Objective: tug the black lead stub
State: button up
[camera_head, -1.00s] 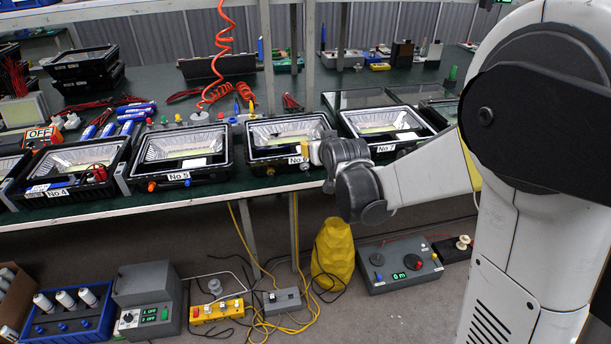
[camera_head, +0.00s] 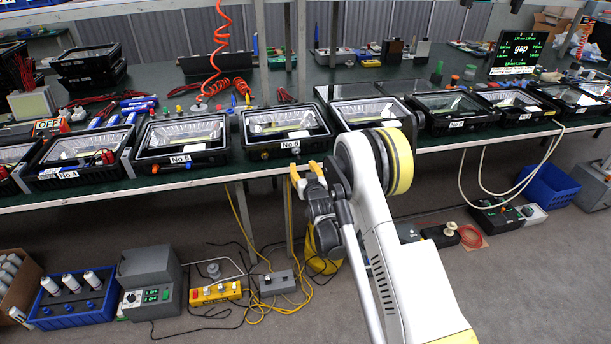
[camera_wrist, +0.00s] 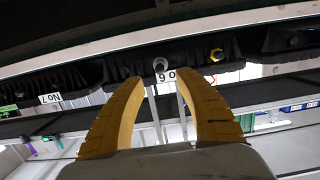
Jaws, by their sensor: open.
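The floodlight housing labelled No 6 (camera_head: 247,132) sits at the bench's front edge in the head view. A dark centre shows in the grey gland; I cannot tell whether this is the black lead stub. My gripper (camera_head: 304,169) is just below and in front of this housing. In the wrist view my gripper's yellow fingers (camera_wrist: 160,78) are apart and empty, with the gland between their tips.
Housing No 5 (camera_head: 181,158) stands to the left and another housing (camera_head: 371,103) to the right, partly behind my arm. The bench's front edge (camera_head: 215,176) runs close to my gripper. Below are a grey box (camera_head: 278,283), a yellow power strip (camera_head: 216,292) and loose yellow cable.

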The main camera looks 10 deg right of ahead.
aim_at(300, 160)
jog(key=w, duration=0.2)
jog(key=w+b, duration=0.1)
jog(key=w, duration=0.1)
jog(key=w+f+b, duration=0.1)
jog(key=w, duration=0.1)
jog(key=shift+w, duration=0.35)
grip_shut()
dwell(0.5)
jog(key=shift+c, duration=0.5)
grip_release()
jog(key=shift+s, duration=0.1)
